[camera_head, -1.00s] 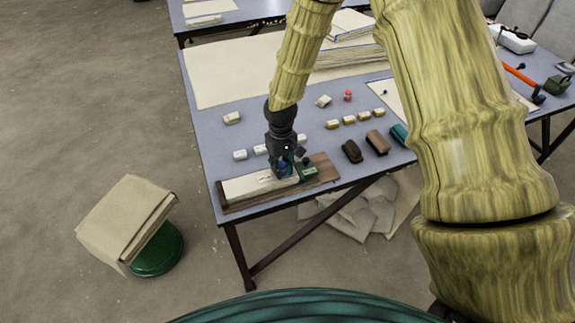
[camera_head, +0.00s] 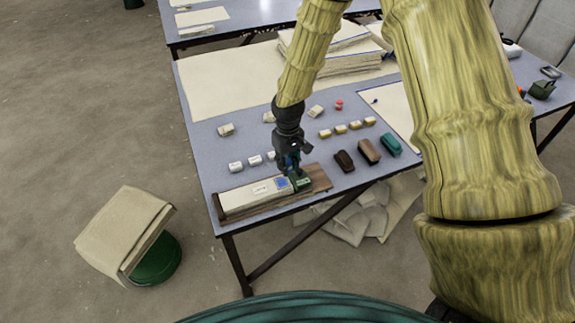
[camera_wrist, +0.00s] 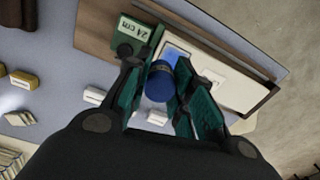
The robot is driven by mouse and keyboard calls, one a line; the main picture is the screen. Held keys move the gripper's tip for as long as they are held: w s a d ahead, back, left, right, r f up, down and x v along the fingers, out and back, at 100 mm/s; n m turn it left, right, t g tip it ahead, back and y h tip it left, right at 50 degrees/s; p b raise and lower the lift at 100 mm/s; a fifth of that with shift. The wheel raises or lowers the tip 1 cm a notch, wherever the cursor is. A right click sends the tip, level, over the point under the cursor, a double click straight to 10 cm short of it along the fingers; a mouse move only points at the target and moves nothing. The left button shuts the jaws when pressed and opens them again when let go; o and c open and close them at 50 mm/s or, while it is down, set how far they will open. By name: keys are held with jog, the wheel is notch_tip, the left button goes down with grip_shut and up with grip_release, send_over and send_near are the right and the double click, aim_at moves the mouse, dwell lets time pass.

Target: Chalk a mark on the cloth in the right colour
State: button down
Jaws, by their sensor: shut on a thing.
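My gripper (camera_head: 292,168) is shut on a blue cylinder, probably the chalk, seen between the teal finger pads in the wrist view (camera_wrist: 160,82). A narrow cream cloth strip (camera_head: 240,196) lies on a wooden board (camera_head: 318,175) at the table's front edge; the strip also shows in the wrist view (camera_wrist: 222,78). A blue square (camera_head: 282,183) lies on the strip near its right end, beside a green block (camera_head: 303,182) that reads "24 cm" in the wrist view (camera_wrist: 133,33). The gripper is over this end of the board. I cannot tell whether the cylinder touches the strip.
Small white blocks (camera_head: 236,166) lie behind the board, and several yellow ones (camera_head: 340,129) farther back. Brown (camera_head: 344,160), tan (camera_head: 369,150) and teal (camera_head: 391,144) blocks are to the right.

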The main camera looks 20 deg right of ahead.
aim_at(288, 161)
jog(key=shift+r+p, duration=0.85)
jog(key=shift+r, duration=0.65)
jog(key=shift+s+a+f, duration=0.1)
